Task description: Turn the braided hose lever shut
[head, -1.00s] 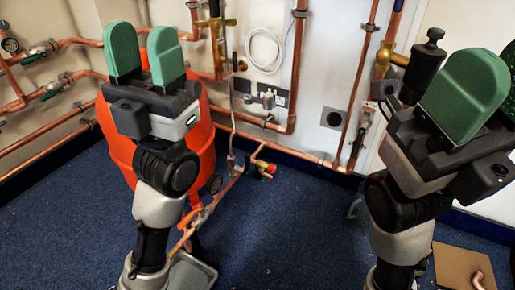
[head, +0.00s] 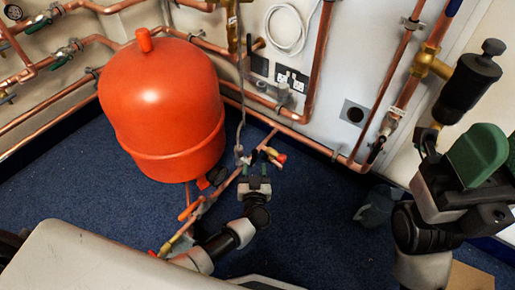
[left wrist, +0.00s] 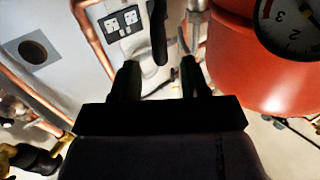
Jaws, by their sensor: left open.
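The grey braided hose (head: 241,122) hangs down the wall, right of the orange vessel, to a small fitting (head: 242,158) on the copper pipe in the head view. I cannot make out its lever clearly there. My left gripper (head: 255,172) is open, low beside the fitting and pointing toward the wall; its fingers partly cover the pipework behind. I see no contact. In the left wrist view the open fingers (left wrist: 160,75) have a blurred dark upright part (left wrist: 158,32) beyond them. My right gripper (head: 494,158) is raised at the right edge, apparently open and empty.
The orange vessel (head: 165,105) stands close left of my left arm. An orange-handled valve (head: 191,209) and a red-capped valve (head: 279,157) flank the gripper. Sockets (head: 291,79) and copper pipes (head: 316,60) line the wall.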

